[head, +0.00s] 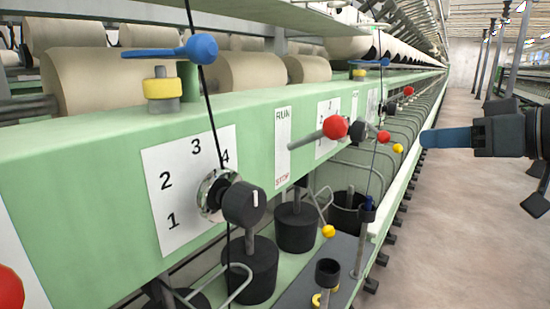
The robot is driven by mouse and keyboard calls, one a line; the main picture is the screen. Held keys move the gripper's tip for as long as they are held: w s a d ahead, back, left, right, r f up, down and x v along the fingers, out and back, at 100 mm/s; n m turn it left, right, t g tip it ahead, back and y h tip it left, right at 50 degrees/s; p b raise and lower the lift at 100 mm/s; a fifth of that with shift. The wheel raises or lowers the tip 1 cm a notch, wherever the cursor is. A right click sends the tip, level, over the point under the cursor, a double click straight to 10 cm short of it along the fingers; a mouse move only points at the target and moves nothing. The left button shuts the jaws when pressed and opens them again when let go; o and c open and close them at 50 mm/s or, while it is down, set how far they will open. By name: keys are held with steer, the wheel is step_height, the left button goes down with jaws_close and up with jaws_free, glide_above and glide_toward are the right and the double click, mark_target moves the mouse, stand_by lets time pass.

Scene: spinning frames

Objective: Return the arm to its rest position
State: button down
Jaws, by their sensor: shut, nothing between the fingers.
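My gripper (430,138) shows at the right side of the head view. Its blue fingers are shut and empty, pointing left toward the spinning frame. It hangs over the aisle side, apart from the machine's parts as far as I can tell. The dark wrist behind it runs out of the right edge, and the rest of my arm is hidden.
The green spinning frame (95,140) fills the left and centre. It carries a black dial knob (243,204), a red-ball lever (335,127), a blue lever (200,49) and a thin black yarn in front. The pale aisle floor (465,220) is clear at right.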

steer(key=s+a+f+m+t+h, duration=0.1)
steer(key=s+a+f+m+t, duration=0.15)
steer(key=f, duration=0.55)
steer(key=s+a+f+m+t+h, duration=0.15)
steer(key=f+m, duration=0.25)
steer(key=f, duration=0.4)
steer(key=s+a+f+m+h, duration=0.1)
steer(key=s+f+m+h, duration=0.25)
steer(key=s+f, duration=0.65)
steer(key=s+f+h, duration=0.2)
steer(key=s+f, duration=0.1)
steer(key=s, duration=0.4)
steer(key=s+f+h, duration=0.1)
steer(key=s+f, duration=0.2)
steer(key=s, duration=0.4)
steer(key=s+d+r+n+g, duration=0.1)
steer(key=s+r+n, duration=0.2)
steer(key=s, duration=1.3)
steer(key=shift+r+n, duration=0.2)
steer(key=shift+n, duration=0.3)
